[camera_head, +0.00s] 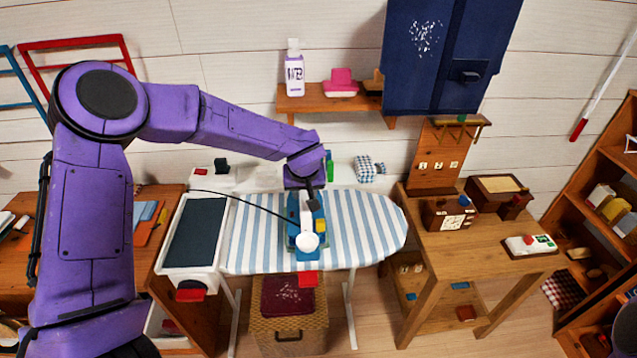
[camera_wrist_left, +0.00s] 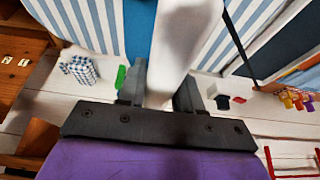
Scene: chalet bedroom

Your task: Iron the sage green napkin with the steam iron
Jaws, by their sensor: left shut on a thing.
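The steam iron (camera_head: 307,241), white with blue and yellow parts, is over the middle of the blue-and-white striped ironing board (camera_head: 365,222). My left gripper (camera_head: 306,192) is shut on its white handle (camera_wrist_left: 183,40), which shows between the two dark fingers in the left wrist view (camera_wrist_left: 160,92). I cannot tell whether the iron touches the board. A dark cord runs from the iron to the left. My right gripper is not in view.
A white-framed panel with a dark top (camera_head: 196,232) stands left of the board. A wooden table (camera_head: 475,240) with boxes stands right. A checked cloth bundle (camera_head: 366,169) and a green object (camera_head: 329,165) are behind the board. A wicker basket (camera_head: 290,325) is below.

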